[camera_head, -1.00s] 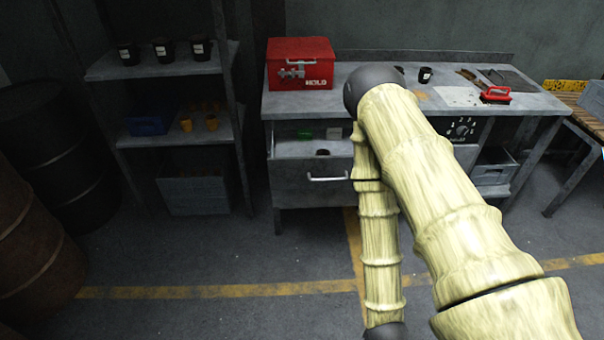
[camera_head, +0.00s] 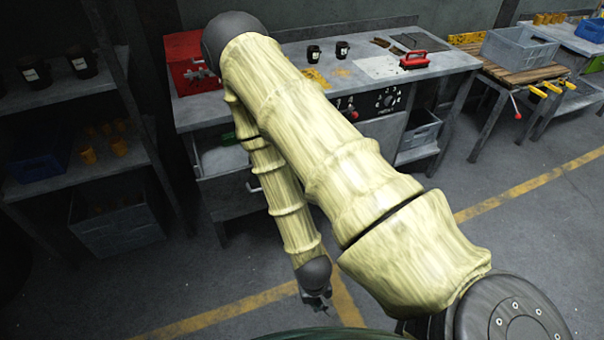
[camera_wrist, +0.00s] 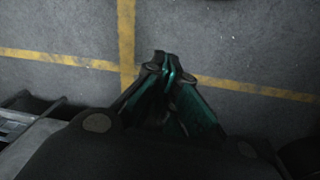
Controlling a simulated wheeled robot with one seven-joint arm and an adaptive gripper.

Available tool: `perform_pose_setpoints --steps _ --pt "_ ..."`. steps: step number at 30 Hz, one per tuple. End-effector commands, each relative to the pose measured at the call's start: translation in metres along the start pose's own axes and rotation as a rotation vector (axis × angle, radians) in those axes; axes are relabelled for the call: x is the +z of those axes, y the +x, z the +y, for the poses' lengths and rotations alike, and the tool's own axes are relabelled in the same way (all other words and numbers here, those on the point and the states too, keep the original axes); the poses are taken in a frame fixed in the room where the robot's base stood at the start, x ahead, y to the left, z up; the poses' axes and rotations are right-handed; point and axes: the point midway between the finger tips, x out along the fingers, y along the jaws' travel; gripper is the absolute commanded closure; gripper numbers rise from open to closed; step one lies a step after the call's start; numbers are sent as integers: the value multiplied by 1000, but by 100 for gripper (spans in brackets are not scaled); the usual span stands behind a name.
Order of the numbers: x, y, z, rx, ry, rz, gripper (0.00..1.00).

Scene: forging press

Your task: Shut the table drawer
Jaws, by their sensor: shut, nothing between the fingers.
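The grey table (camera_head: 352,84) stands against the wall in the head view. Its drawer (camera_head: 228,196) is pulled out at the left end, with part of its inside showing. A light bar handle shows on its front, partly behind my arm. My gripper (camera_head: 318,300) is in front of the drawer, low in the picture, over the floor and apart from the drawer. In the wrist view my gripper (camera_wrist: 166,68) is shut and empty, with floor beyond its tips. A grey metal edge shows at the lower left there; I cannot tell which part it is.
A red toolbox (camera_head: 190,62), dark cups and a red-handled tool (camera_head: 414,60) are on the table. Shelves (camera_head: 70,185) stand at the left. A wooden bench (camera_head: 520,72) with a grey crate stands at the right. The floor in front is clear, with yellow lines.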

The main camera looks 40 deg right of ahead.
Motion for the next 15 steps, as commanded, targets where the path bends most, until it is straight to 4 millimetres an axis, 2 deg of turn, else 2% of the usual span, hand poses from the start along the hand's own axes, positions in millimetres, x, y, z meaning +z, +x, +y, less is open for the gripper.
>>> perform_pose_setpoints --steps 1,6,11,15 --pt "-23 5 5 20 113 21 100" --pt "-90 -4 28 71 568 76 100" --pt "-145 -23 46 77 1010 124 100" --pt "-190 -44 59 47 1403 151 100"
